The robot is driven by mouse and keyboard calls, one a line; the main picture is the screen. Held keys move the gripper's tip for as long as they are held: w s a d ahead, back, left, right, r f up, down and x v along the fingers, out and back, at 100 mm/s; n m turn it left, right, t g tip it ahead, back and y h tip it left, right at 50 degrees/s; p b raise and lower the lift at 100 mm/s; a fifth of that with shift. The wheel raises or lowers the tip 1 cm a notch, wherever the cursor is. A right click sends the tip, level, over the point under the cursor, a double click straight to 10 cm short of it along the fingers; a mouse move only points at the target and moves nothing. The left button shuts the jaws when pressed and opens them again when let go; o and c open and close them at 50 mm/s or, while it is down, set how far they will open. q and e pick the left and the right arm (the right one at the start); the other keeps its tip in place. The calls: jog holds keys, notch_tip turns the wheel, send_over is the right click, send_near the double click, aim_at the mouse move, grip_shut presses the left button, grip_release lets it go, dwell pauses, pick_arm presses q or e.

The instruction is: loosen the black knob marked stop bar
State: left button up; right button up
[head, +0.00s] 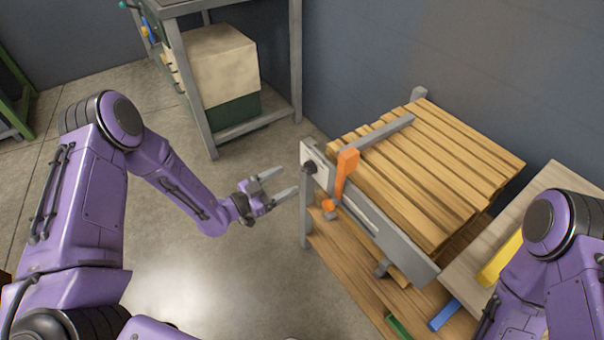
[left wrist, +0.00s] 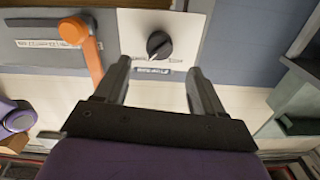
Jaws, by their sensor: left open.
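The black knob (head: 309,168) sits on a pale plate at the near left end of the grey rail. In the left wrist view the knob (left wrist: 159,45) is round with a light pointer line. A small dark label lies beside it there, too small to read. My left gripper (head: 286,179) is open and empty, its fingers pointing at the plate with a gap left to it. In the left wrist view the knob shows just beyond the fingertips (left wrist: 158,72), roughly centred between them. My right arm shows at the right edge; its gripper is out of view.
An orange lever (head: 346,172) stands on the rail close beside the plate; it also shows in the left wrist view (left wrist: 90,55). Wooden slats (head: 430,165) lie behind the rail. A grey frame with a cream block (head: 220,62) stands at the back. The floor around my left gripper is clear.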

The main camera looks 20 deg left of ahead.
aim_at(304, 171)
pick_arm(q)
jog(key=x, duration=0.7)
jog(key=c, duration=1)
jog(key=shift+a, duration=0.1)
jog(key=shift+c, duration=0.3)
